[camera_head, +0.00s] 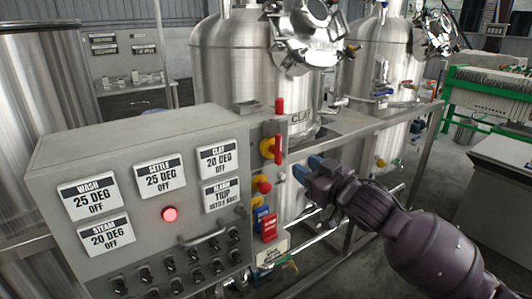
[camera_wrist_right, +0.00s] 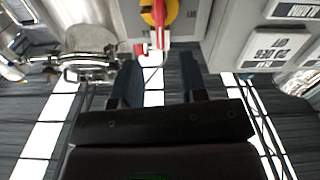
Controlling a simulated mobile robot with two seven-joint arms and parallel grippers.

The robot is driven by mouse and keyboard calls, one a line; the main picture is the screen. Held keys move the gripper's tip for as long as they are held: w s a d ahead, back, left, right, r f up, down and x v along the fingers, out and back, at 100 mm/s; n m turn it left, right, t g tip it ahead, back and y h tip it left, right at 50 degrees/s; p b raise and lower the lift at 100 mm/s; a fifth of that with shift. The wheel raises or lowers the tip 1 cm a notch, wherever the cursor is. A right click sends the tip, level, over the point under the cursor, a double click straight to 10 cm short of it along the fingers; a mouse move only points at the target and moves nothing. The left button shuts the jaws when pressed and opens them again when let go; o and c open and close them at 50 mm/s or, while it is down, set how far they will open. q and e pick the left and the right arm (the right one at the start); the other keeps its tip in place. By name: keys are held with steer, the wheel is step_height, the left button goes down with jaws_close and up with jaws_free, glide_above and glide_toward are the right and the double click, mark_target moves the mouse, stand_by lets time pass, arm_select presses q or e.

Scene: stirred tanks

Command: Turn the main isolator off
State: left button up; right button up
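The main isolator appears to be the red handle (camera_head: 278,150) on a yellow round base, on the narrow right side of the grey control panel (camera_head: 140,125). Its red bar stands about upright. In the right wrist view the yellow base and red handle (camera_wrist_right: 158,22) show at the top, ahead of the fingers. My right gripper (camera_head: 308,167) is just right of and slightly below the handle, apart from it. It also shows in the right wrist view (camera_wrist_right: 160,78), with its blue-tipped fingers spread and nothing between them. My left gripper is out of view.
Below the handle are a red button (camera_head: 264,187) on yellow and a red-and-blue switch (camera_head: 268,228). Labelled plates and a lit red lamp (camera_head: 169,214) are on the panel front. Steel tanks (camera_head: 235,65) and a frame rail (camera_head: 390,118) stand behind my right arm.

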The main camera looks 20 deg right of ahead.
mark_target(281, 153)
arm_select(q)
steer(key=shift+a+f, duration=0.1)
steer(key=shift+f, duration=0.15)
arm_select(e)
steer(key=shift+m, duration=0.8)
steer(key=x, duration=1.1)
steer(key=shift+d+f, duration=0.1)
steer(key=shift+f, duration=0.15)
steer(key=c, duration=0.7)
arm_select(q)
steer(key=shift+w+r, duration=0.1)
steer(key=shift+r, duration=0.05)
